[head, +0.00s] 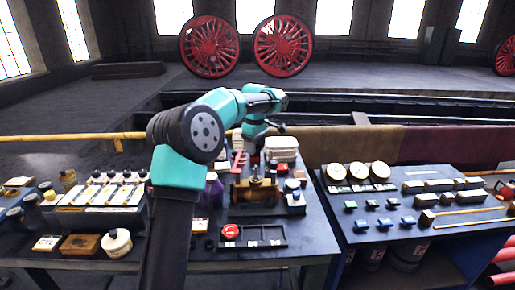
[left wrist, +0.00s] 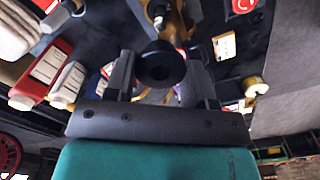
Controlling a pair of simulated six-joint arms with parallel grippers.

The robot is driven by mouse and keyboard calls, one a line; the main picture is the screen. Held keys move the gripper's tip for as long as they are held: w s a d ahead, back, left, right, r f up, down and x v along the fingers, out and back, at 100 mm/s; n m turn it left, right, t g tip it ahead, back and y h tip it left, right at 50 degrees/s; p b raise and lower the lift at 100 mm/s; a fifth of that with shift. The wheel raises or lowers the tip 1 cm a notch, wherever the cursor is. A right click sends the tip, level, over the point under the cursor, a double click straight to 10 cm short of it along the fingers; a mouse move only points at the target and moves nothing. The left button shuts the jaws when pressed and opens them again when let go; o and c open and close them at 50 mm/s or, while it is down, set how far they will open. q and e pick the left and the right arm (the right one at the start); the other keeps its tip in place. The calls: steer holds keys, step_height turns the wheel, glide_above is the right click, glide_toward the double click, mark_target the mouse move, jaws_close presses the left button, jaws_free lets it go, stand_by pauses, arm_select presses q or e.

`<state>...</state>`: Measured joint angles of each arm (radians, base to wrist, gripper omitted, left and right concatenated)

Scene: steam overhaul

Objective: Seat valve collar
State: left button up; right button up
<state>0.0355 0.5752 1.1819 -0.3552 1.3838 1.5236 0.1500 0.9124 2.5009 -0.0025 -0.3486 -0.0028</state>
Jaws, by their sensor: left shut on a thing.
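My left gripper (head: 254,153) hangs over the rear of the middle bench in the head view, above the brass valve body (head: 256,191). The collar is too small and hidden to make out in the head view. My right gripper is in neither view.
A red knob (head: 230,231) sits at a dark tray (head: 264,244) in front of the valve. A purple bottle (head: 214,190) stands left of it, white stacked items (head: 281,149) behind. The right bench holds gauges (head: 357,171) and small blocks.

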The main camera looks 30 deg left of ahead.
mark_target(256, 169)
arm_select(q)
steer(key=shift+f, duration=0.15)
steer(key=shift+f, duration=1.75)
steer(key=shift+f, duration=3.4)
stand_by(2.1)
steer(key=o, duration=1.1)
